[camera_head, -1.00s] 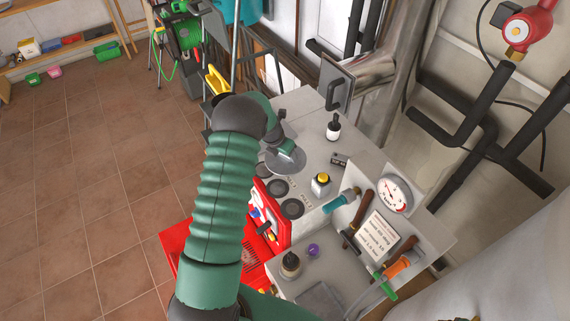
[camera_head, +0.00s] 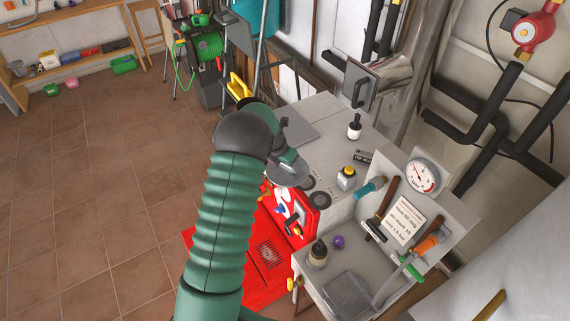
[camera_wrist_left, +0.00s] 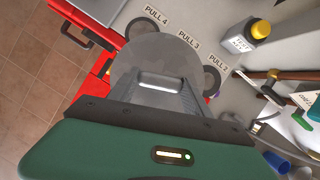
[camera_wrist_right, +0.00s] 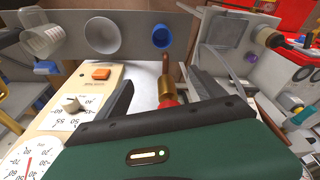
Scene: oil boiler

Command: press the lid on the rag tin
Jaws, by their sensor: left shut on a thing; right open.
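My left gripper (camera_head: 280,155) is shut on a round grey disc (camera_head: 289,174), which looks like a lid. The disc is held over the bench edge, beside the red box. In the left wrist view the disc (camera_wrist_left: 150,62) spreads beyond my fingers and partly covers the row of dark round pads marked PULL. I cannot make out a rag tin for certain; the disc and my arm hide part of the area below. My right gripper (camera_wrist_right: 170,95) shows only in its wrist view. It is open, with a brass and red fitting (camera_wrist_right: 167,92) showing between its fingers.
The bench (camera_head: 325,110) holds a small black-capped bottle (camera_head: 354,127) and a yellow-capped bottle (camera_head: 346,178). A red box (camera_head: 266,255) stands below its edge. A pressure gauge (camera_head: 422,176) and pipes stand at right. The tiled floor (camera_head: 100,190) at left is clear.

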